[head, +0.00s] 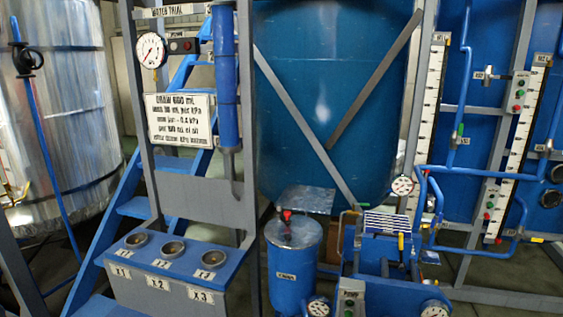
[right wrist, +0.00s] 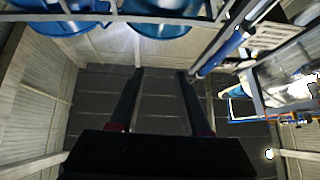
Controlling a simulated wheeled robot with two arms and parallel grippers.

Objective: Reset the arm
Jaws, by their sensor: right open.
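My right gripper (right wrist: 160,76) shows in the right wrist view. Its two dark fingers stand apart with nothing between them. Beyond them is a dark tiled surface, well away from the fingertips. I cannot make out either gripper in the head view. My left gripper shows in neither view.
In the head view a blue rack (head: 192,259) holds several labelled round cups. A sign (head: 180,120) and a gauge (head: 151,50) hang above. A blue lidded pot (head: 293,270) stands right of it, before a large blue tank (head: 330,110). A shiny metal tank (head: 65,110) stands left.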

